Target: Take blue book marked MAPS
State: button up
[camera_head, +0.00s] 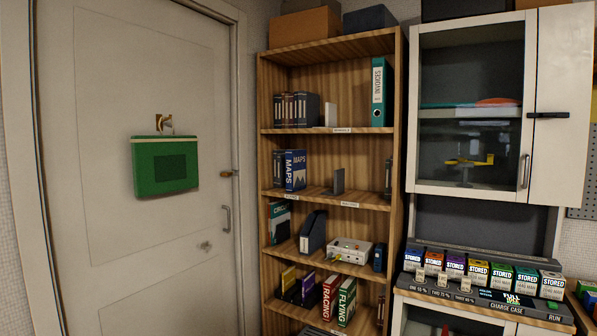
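The blue book marked MAPS (294,171) stands upright on the second shelf from the top of the wooden bookcase. Its spine and part of its cover face me, both lettered MAPS in white. Dark books (278,163) stand just to its left, close against it. My gripper is not in view.
The wooden bookcase (400,110) also holds a teal binder (377,92), a grey bookend (338,181) and a white box (350,250). A white door (100,90) with a green pouch (166,166) is at left. A glass-fronted cabinet (565,80) and a battery charge case (480,297) are at right.

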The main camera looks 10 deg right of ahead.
aim_at(296, 159)
jog(key=i+j+z, duration=0.1)
jog(key=i, duration=0.35)
jog(key=i+j, duration=0.15)
jog(key=i, duration=0.25)
jog(key=i+j+z, duration=0.15)
jog(key=i, duration=0.3)
jog(key=i+j, duration=0.2)
jog(key=i, duration=0.25)
jog(key=i+j+z, duration=0.15)
jog(key=i, duration=0.25)
